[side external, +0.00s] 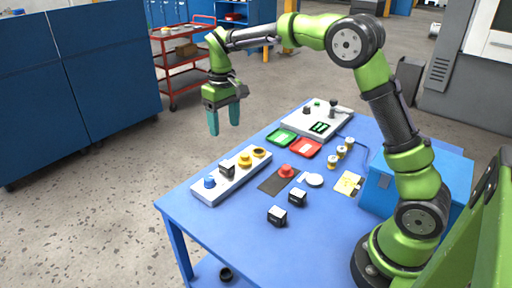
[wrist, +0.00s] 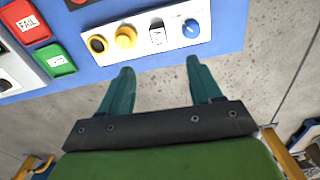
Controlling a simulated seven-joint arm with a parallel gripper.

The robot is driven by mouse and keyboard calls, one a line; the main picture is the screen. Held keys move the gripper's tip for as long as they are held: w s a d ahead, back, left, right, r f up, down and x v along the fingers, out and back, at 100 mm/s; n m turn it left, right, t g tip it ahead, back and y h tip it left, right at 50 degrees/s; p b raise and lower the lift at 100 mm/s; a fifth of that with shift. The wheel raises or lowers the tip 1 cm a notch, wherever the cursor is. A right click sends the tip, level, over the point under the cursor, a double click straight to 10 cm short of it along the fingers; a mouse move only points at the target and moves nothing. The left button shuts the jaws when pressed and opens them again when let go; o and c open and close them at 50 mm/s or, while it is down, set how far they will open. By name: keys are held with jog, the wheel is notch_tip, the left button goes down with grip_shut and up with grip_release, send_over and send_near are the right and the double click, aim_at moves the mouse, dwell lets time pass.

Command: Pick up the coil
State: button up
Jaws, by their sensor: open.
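My gripper (side external: 224,128) is open and empty, with teal fingers pointing down, high above the floor off the far left edge of the blue table. In the wrist view its fingers (wrist: 160,66) are apart with only floor between them. No part is marked as the coil. Small black-and-white blocks could be it: one block (side external: 277,215) and another block (side external: 297,198) lie on the near part of the table.
The strip also carries a blue knob (side external: 209,182), a yellow knob (side external: 244,159) and a yellow ring (side external: 259,152). A green tray (side external: 281,137), a red tray (side external: 305,147), a red-topped part (side external: 286,171) and a white panel (side external: 320,117) lie beyond. The near left table surface is clear.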

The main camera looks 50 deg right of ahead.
aim_at(226, 164)
jog(key=shift+n, duration=0.3)
jog(key=f, duration=1)
jog(key=shift+w+d, duration=0.1)
jog(key=shift+w, duration=0.15)
notch_tip(226, 164, down, 5)
jog(key=shift+f, duration=0.1)
jog(key=shift+c, duration=0.2)
jog(key=c, duration=1)
jog(key=shift+c, duration=0.3)
jog(key=shift+w+r, duration=0.1)
jog(key=shift+r, duration=0.15)
